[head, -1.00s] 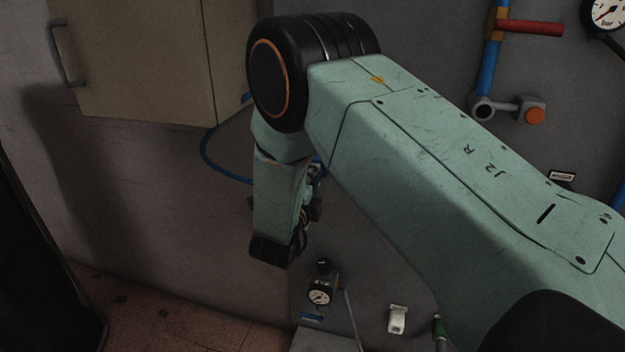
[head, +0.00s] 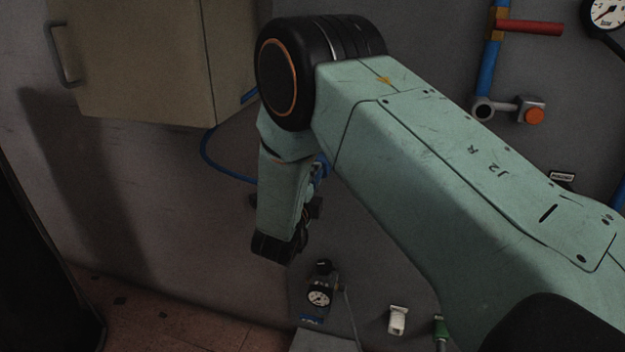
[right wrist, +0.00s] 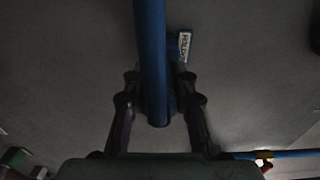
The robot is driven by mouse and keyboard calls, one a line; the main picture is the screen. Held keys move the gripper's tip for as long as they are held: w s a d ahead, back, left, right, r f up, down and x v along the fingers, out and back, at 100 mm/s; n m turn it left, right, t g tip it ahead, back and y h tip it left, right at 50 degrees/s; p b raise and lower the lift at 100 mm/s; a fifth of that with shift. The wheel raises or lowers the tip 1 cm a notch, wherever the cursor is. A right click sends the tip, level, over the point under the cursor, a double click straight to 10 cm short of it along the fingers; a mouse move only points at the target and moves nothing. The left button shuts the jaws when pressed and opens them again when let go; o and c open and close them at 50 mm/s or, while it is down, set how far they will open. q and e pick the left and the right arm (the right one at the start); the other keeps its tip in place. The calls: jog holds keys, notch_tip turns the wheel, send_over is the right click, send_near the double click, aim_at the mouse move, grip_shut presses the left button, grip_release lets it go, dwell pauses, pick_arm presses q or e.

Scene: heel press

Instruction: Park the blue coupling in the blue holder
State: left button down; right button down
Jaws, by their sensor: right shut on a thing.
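In the right wrist view my right gripper (right wrist: 158,80) has its two dark fingers closed around a blue piece on a blue hose (right wrist: 150,35), which I take for the blue coupling (right wrist: 158,118). A darker blue round part shows just behind it; I cannot tell whether it belongs to the coupling or to a holder. In the head view the right gripper (head: 314,207) hangs in front of the grey wall, mostly hidden by my arm, with a little blue (head: 321,167) showing beside it. I cannot make out the blue holder for sure. My left gripper is not in view.
A beige cabinet (head: 140,60) is at upper left, with the blue hose (head: 207,160) below it. A small gauge (head: 319,297), a white fitting (head: 398,320) and a green fitting (head: 440,328) are low on the wall. A small label (right wrist: 185,45) is near the fingers.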

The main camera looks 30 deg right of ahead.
jog(key=shift+w+d, duration=0.1)
jog(key=shift+d, duration=0.05)
jog(key=c, duration=1)
grip_release()
jog(key=v, duration=0.7)
jog(key=shift+a, duration=0.2)
